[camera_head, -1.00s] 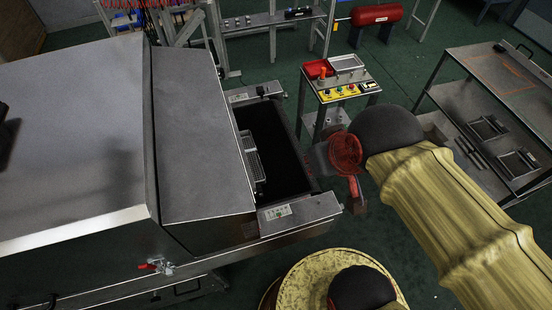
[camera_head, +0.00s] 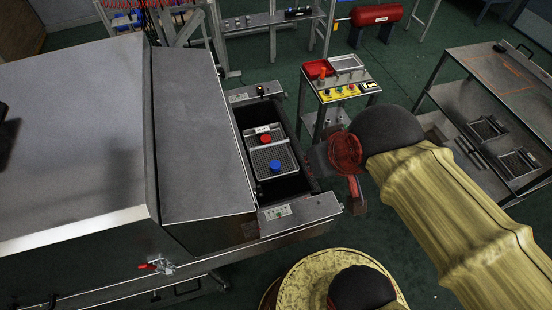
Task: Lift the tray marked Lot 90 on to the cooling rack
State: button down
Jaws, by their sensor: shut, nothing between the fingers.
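Two wire-mesh trays lie end to end in the dark outfeed bay of the dryer. The far tray (camera_head: 256,143) carries a red round piece, and the near tray (camera_head: 262,165) carries a blue one. No lot marking is readable on either, so I cannot tell which is Lot 90. My gripper (camera_head: 357,200) is right of the bay, apart from the trays; it looks shut and empty, its fingertips small and dark. A two-level metal rack (camera_head: 465,63) at the right appears to be the cooling rack; its top has a faint orange outline.
The dryer's sloping hood (camera_head: 195,130) borders the bay on the left. Metal end plates (camera_head: 298,212) flank the opening. A control stand (camera_head: 345,90) with buttons and a red bin is behind my gripper. Dark frames (camera_head: 518,163) lie on the rack's lower shelf. Green floor lies between.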

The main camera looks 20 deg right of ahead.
aim_at(260, 156)
jog(key=i+l+u, duration=0.25)
jog(key=l, duration=0.7)
jog(key=i+l+u, duration=0.1)
jog(key=l+u, duration=0.15)
jog(key=l, duration=0.65)
jog(key=l+u, duration=0.25)
jog(key=l, duration=0.75)
jog(key=i+j, duration=0.1)
jog(key=j, duration=0.2)
